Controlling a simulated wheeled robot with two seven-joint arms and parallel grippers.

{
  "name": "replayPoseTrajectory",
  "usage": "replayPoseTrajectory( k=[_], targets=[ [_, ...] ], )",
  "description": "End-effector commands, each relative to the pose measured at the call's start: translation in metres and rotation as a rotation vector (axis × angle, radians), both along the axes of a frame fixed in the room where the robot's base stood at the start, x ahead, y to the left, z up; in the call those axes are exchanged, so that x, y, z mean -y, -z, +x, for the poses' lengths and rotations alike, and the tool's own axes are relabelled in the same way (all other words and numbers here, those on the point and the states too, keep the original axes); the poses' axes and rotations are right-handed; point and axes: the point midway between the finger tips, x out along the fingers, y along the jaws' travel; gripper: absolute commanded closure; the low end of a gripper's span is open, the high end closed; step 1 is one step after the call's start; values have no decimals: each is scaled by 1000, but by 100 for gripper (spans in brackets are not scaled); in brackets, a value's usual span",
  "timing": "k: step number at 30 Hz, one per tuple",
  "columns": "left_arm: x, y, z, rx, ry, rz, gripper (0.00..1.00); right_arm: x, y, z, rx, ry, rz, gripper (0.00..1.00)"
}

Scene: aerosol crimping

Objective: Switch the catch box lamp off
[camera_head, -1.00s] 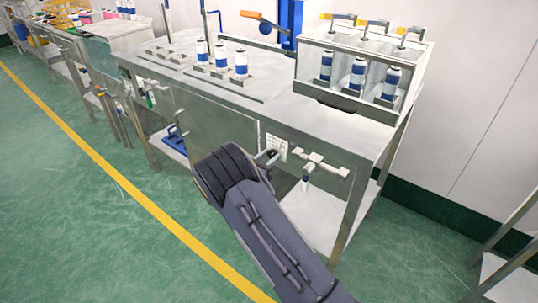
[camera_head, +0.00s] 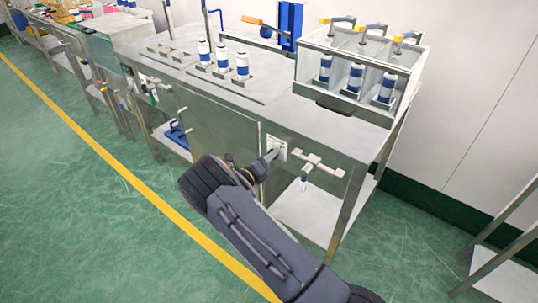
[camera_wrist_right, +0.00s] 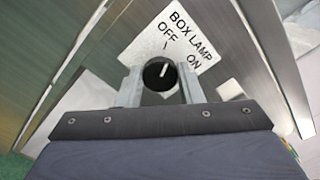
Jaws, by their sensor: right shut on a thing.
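The round black lamp knob (camera_wrist_right: 160,74) sits on a white plate (camera_wrist_right: 190,32) marked BOX LAMP, OFF and ON in the right wrist view. Its white pointer line points up and slightly right, towards the OFF side. The plate (camera_head: 276,146) also shows on the bench's front panel in the head view. My right gripper (camera_head: 270,157) reaches the plate from the left. Its fingers (camera_wrist_right: 160,86) stand on either side of the knob, shut on it. The knob is hidden in the head view. My left gripper is not in view.
White pipe fittings (camera_head: 318,165) stick out of the bench front just right of the plate. A clear-walled case (camera_head: 345,75) with white-and-blue cans stands on the bench top (camera_head: 310,122). More cans (camera_head: 222,56) stand further left. The green floor in front is clear.

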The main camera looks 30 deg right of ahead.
Motion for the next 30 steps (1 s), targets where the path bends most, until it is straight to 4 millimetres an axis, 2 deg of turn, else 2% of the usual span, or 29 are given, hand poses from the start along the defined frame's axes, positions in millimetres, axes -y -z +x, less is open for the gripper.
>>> replayPoseTrajectory(
  k=[8,22,23,27,30],
  targets=[
    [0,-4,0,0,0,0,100,-1,1,0,-71,-1,-26,89],
    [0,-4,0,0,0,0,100,-1,2,0,-83,-1,-31,89],
    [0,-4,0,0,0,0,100,-1,2,0,-83,-1,-31,62],
    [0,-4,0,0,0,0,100,0,1,0,-81,0,-31,45],
    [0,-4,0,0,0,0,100,0,1,0,-81,0,-32,45]
  ],
)
